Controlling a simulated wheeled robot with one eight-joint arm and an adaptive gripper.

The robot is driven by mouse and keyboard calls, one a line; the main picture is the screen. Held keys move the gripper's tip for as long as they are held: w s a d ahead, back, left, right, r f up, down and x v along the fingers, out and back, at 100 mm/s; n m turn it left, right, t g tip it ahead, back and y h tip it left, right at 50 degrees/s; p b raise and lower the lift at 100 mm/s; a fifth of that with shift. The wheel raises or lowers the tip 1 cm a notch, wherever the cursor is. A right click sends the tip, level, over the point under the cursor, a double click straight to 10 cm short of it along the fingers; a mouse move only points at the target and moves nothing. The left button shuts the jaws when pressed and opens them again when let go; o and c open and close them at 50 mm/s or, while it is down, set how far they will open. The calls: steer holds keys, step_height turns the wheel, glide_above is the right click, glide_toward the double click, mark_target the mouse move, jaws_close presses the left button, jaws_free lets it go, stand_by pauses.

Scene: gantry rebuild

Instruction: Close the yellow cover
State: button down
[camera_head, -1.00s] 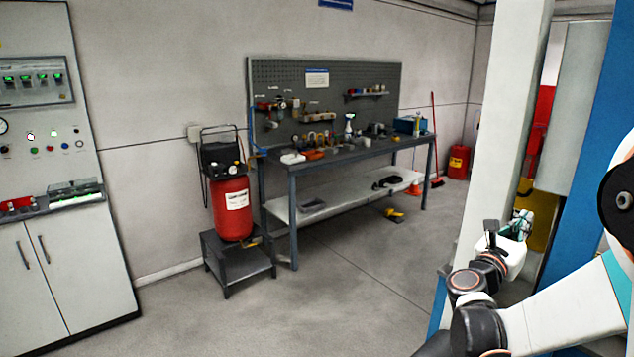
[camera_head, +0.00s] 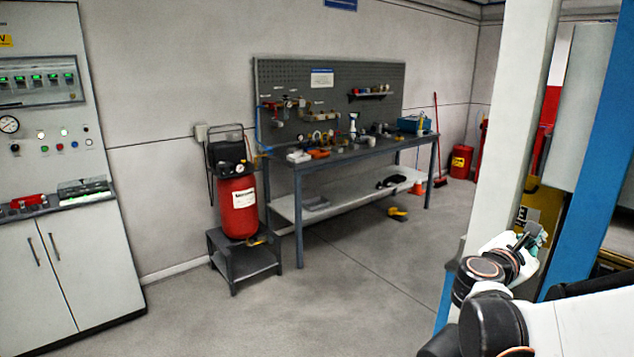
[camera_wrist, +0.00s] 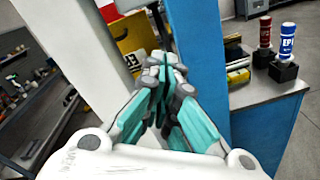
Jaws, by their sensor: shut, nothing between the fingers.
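A yellow panel, which looks like the yellow cover (camera_head: 545,203), shows between the white column and the blue post in the head view, largely hidden. In the wrist view the yellow panel (camera_wrist: 130,32) lies beyond the fingertips, with a dark patch on it. I cannot tell how far open it stands. My gripper (camera_head: 535,232) is in front of it at the lower right of the head view. In the wrist view my gripper (camera_wrist: 163,62) has its teal fingers together, with nothing between them. Whether the fingertips touch the yellow panel is unclear.
The white column (camera_head: 510,120) and blue post (camera_head: 590,150) stand close on either side of my gripper. A bench with a red cylinder (camera_wrist: 265,32) and a blue cylinder (camera_wrist: 287,40) is at right.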

steer(key=s+a+f+m+g+y, duration=0.2)
steer(key=s+a+f+m+y, duration=0.4)
steer(key=s+a+m, duration=0.3)
steer(key=shift+s+a+m+y, duration=0.4)
steer(key=shift+s+m, duration=0.5)
steer(key=shift+s, duration=0.25)
steer(key=c, duration=2.2)
jaws_free()
steer(key=s+a+f+m+y, duration=0.1)
steer(key=s+a+m+y, duration=0.1)
steer(key=a, duration=0.3)
steer(key=s+a+f+m+y, duration=0.2)
steer(key=s+a+m, duration=0.1)
steer(key=s+a, duration=0.2)
steer(key=s+a+f+m+g+y, duration=0.1)
steer(key=s+a+m+y, duration=0.1)
steer(key=s+a+y, duration=0.1)
steer(key=shift+s+a+f+m, duration=0.2)
steer(key=shift+a, duration=0.25)
steer(key=shift+s+a+f+m, duration=0.15)
steer(key=shift+a+f+m, duration=0.05)
steer(key=shift+a, duration=0.25)
steer(key=shift+o, duration=1.2)
steer(key=shift+s+a, duration=0.1)
steer(key=shift+a, duration=0.15)
steer(key=shift+d, duration=0.1)
